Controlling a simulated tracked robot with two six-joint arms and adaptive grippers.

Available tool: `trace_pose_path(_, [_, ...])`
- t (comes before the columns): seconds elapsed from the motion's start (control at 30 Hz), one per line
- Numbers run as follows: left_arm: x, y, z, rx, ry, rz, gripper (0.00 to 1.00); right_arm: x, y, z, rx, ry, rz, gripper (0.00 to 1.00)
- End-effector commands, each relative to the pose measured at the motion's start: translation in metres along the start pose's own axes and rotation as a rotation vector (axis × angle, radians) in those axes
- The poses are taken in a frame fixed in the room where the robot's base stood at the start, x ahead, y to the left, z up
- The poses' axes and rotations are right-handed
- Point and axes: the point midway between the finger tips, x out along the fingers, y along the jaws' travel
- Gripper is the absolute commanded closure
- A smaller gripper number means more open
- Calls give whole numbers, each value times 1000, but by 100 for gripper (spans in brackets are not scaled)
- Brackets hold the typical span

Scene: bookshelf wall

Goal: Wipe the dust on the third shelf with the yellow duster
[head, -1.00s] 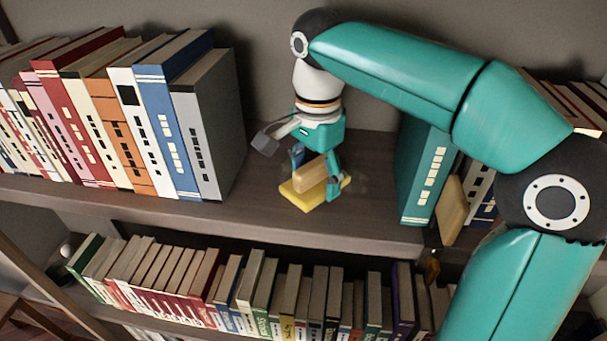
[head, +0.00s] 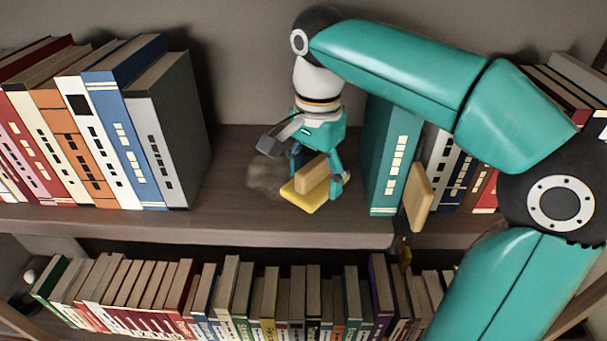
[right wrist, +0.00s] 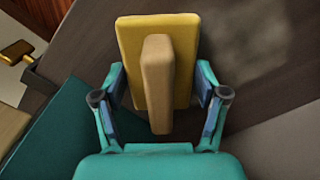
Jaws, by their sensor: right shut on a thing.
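The yellow duster (head: 304,198) has a flat yellow pad and a tan block handle. It rests on or just above the bare part of the shelf (head: 225,222), between two groups of books. My right gripper (head: 318,178) is shut on the handle from above. In the right wrist view the handle (right wrist: 157,85) sits between the two fingers, with the yellow pad (right wrist: 130,50) beyond it. A greyish dust patch (head: 268,175) lies on the shelf just left of the duster, partly behind the gripper. It also shows in the right wrist view (right wrist: 262,65). My left gripper is not in view.
A grey book (head: 180,130) ends the row on the left. A teal book (head: 390,160) stands close to the right of my gripper. A tan wooden piece (head: 418,197) is at the shelf front further right. A lower shelf holds many small books (head: 230,290).

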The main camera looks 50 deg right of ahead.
Motion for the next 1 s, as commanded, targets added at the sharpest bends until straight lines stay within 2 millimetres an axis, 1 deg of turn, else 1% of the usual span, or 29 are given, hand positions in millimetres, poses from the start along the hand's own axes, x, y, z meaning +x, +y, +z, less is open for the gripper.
trace_pose_path(0.03, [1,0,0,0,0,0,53,2,5,-4,2,1,10,64])
trace_pose_path(0.1, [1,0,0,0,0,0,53,2,9,-7,2,0,10,64])
trace_pose_path(0.37, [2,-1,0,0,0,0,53,3,16,-12,1,-1,8,64])
trace_pose_path(0.47, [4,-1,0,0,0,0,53,4,22,-16,4,-1,8,64])
trace_pose_path(0.77, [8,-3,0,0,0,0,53,6,44,-32,10,1,9,64])
trace_pose_path(0.8, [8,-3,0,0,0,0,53,6,46,-33,10,2,9,69])
trace_pose_path(1.0, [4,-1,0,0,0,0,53,3,49,-38,10,2,5,70])
